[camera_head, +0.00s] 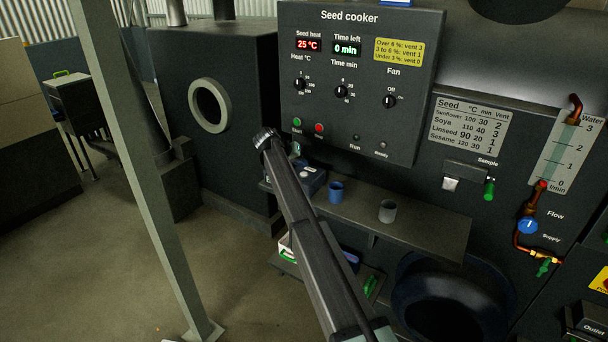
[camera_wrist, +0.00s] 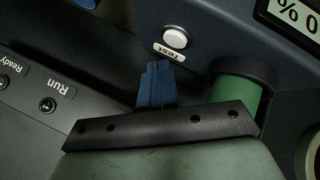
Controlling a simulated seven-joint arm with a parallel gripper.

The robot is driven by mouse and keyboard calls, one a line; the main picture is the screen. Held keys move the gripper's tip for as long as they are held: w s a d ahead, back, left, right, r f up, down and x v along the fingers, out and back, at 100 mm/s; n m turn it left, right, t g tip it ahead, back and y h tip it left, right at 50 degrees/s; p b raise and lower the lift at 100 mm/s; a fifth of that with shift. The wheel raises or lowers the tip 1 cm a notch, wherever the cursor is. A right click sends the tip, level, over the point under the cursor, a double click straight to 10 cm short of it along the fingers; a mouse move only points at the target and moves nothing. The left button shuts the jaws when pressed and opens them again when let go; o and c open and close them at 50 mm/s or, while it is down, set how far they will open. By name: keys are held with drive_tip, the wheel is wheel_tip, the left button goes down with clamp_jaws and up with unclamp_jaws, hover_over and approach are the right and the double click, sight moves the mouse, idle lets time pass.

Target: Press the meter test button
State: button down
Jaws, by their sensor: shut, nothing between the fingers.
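The blue meter (camera_head: 313,182) sits on the shelf in the head view, partly hidden by my arm. In the wrist view the meter (camera_wrist: 215,38) fills the upper right. Its round white test button (camera_wrist: 174,38) shows in full above a small label reading TEST (camera_wrist: 169,51). My gripper (camera_wrist: 157,72) is shut and empty, with its dark blue fingertips just below the label in the picture. I cannot tell whether the tips touch the meter. Part of the meter's display (camera_wrist: 295,15) shows at the right edge. I cannot make out the gripper in the head view.
The cooker panel (camera_head: 357,80) rises behind the shelf (camera_head: 430,226). Its Run lamp (camera_wrist: 47,104) shows in the wrist view. A blue cup (camera_head: 336,191) and a grey cup (camera_head: 387,211) stand to the meter's right. A green cylinder (camera_wrist: 236,88) lies beside the fingers.

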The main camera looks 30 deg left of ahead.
sight(302, 174)
drive_tip(key=shift+r, duration=2.05)
